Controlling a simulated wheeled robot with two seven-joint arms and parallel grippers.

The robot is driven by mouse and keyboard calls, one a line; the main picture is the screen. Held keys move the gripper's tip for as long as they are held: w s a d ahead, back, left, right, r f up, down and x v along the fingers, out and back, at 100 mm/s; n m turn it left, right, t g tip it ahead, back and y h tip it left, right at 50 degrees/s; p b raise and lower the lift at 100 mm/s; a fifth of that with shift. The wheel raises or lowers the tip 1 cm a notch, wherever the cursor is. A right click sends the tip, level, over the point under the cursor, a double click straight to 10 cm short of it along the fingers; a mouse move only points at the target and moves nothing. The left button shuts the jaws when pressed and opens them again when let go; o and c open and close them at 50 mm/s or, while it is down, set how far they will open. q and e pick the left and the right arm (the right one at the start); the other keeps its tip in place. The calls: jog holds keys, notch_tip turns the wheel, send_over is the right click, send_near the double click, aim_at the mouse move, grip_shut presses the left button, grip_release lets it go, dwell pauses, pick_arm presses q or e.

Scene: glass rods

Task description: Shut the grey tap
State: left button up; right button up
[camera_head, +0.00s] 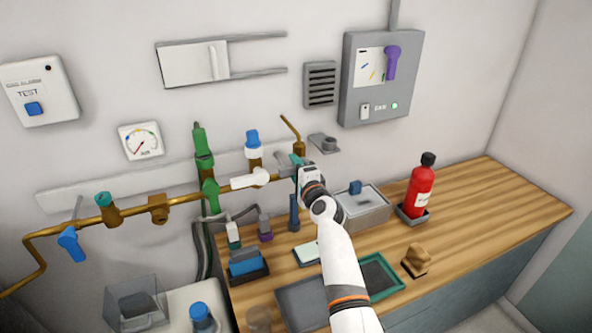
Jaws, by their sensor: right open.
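A brass pipe (180,203) with several taps and fittings runs along the back wall. A grey piece that looks like the grey tap's handle (283,158) shows near the pipe's right end, mostly hidden by my right gripper. My right gripper (296,163) is open and right at this piece, with a bit of teal beside it. I cannot tell whether the fingers touch the handle or lie around it. My left gripper is not in view.
Near the gripper are a white lever (250,179), a blue-capped valve (253,143) and a bent brass lever (291,127). Below on the wooden counter (470,215) stand a grey bin (366,213), trays and a red extinguisher (420,190). The counter's right end is clear.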

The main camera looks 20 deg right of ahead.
jog(key=s+p, duration=0.5)
jog(key=s, duration=0.7)
jog(key=shift+d, duration=0.2)
